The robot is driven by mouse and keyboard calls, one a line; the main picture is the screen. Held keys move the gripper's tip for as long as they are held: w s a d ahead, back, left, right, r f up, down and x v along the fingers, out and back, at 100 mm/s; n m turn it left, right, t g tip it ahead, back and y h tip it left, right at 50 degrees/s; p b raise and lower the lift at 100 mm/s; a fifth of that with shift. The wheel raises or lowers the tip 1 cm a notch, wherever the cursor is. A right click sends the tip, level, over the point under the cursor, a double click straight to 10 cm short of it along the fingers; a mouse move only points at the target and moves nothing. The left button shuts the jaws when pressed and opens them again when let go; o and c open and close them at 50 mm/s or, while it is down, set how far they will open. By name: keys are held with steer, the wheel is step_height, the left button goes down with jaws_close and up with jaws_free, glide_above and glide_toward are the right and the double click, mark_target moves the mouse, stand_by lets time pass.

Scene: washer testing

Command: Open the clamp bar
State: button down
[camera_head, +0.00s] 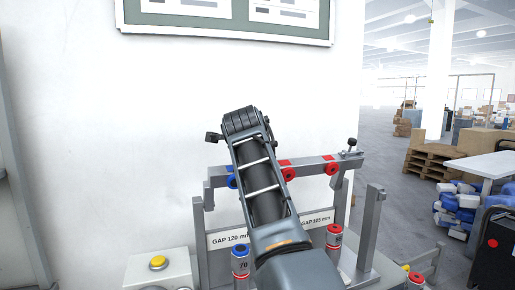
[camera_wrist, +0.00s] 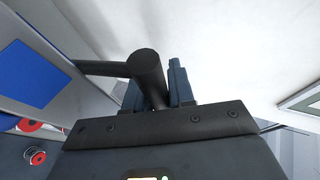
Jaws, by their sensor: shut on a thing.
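The grey clamp bar (camera_head: 308,165) runs across the test stand in the head view, nearly level, with small blue and red marks and rings along it. A black knob (camera_head: 352,143) stands at its right end. My arm crosses in front of the bar's left part and hides some of it. In the wrist view, my gripper (camera_wrist: 158,88) has its two fingers on either side of a dark round handle (camera_wrist: 147,68), shut on it. A dark rod runs left from this handle. In the head view the fingers are hidden behind my arm's end.
Cylinders marked with numbers, one blue-topped (camera_head: 240,256) and one red-topped (camera_head: 333,236), stand below the bar. Grey upright posts (camera_head: 370,225) stand at the right. A white wall is close behind.

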steer(key=shift+w+a+f+g+p, duration=0.3)
steer(key=shift+w+f+g+p, duration=0.05)
steer(key=shift+w+f+g, duration=0.5)
steer(key=shift+w+a+f+n+g+p, duration=0.1)
steer(key=shift+w+f+n+g+p, duration=0.1)
steer(key=shift+w+g+p, duration=0.2)
steer(key=shift+w+a+f+n+g+p, duration=0.1)
steer(key=shift+w+f+n+g+p, duration=0.15)
steer(key=shift+w+g, duration=0.25)
stand_by(3.1)
steer(key=c, duration=1.3)
jaws_free()
steer(key=shift+c, duration=0.2)
steer(key=shift+r, duration=0.1)
steer(key=shift+a+r, duration=0.15)
steer(key=shift+r, duration=0.3)
steer(key=shift+b+v, duration=1.05)
steer(key=shift+v, duration=2.75)
steer(key=shift+a+f, duration=0.1)
steer(key=shift+f, duration=0.05)
